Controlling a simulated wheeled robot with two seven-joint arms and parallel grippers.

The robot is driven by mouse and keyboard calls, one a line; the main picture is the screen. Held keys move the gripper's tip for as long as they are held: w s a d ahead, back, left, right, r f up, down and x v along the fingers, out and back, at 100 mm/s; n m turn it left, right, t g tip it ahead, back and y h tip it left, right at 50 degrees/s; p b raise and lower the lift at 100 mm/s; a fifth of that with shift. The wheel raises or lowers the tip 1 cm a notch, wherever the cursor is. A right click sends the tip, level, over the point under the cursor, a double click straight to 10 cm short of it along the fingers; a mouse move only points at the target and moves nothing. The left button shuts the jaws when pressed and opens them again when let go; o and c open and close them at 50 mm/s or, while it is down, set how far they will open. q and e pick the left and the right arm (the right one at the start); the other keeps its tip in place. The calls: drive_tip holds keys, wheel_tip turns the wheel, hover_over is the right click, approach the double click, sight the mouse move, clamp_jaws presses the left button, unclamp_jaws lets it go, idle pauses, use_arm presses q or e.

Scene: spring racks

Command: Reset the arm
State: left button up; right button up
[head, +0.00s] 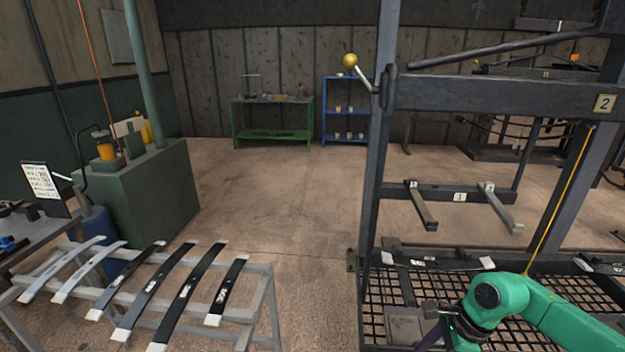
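My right arm, green with a black wrist, comes in from the lower right, in front of the dark rack (480,97). Its gripper (436,318) is low over the rack's mesh floor, partly cut off by the bottom edge. A dark purplish strip shows beside it. I cannot tell whether the fingers are open, or hold anything. My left gripper is not in view. A crank lever with a yellow ball knob (351,60) sits at the rack's upper left post, knob up and to the left.
A grey stand (262,300) at lower left carries several leaf springs (170,292). A green cabinet (150,195) stands behind it. A green table (272,115) and blue shelf (345,110) are at the back wall. The middle floor is clear. A yellow cord (560,200) hangs at right.

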drive_tip(key=w+a+f+m+t+y, duration=0.1)
drive_tip(key=w+a+m+t+y, duration=0.2)
drive_tip(key=w+a+m+y, duration=0.4)
drive_tip(key=w+d+f+m+t, duration=0.2)
drive_tip(key=w+f+m+t, duration=0.35)
drive_tip(key=m, duration=0.75)
drive_tip(key=s+d+f+m+t+h, duration=0.1)
drive_tip(key=s+d+f+m+h, duration=0.35)
drive_tip(key=f+m, duration=0.45)
drive_tip(key=s+d+f+m+h, duration=0.3)
drive_tip(key=d+f+m, duration=0.25)
drive_tip(key=f, duration=0.55)
drive_tip(key=s+d+f+m+g+h, duration=0.1)
drive_tip(key=s+f+m+g+h, duration=0.2)
drive_tip(key=s+f+m, duration=0.6)
drive_tip(key=s+a+f+m+g, duration=0.1)
drive_tip(key=s+f, duration=0.4)
drive_tip(key=s, duration=0.8)
drive_tip(key=s+a+f+m+g+b, duration=0.1)
drive_tip(key=s+f+m+g, duration=0.3)
drive_tip(key=s, duration=1)
drive_tip(key=shift+a+f+g, duration=0.55)
drive_tip(key=shift+a, duration=0.05)
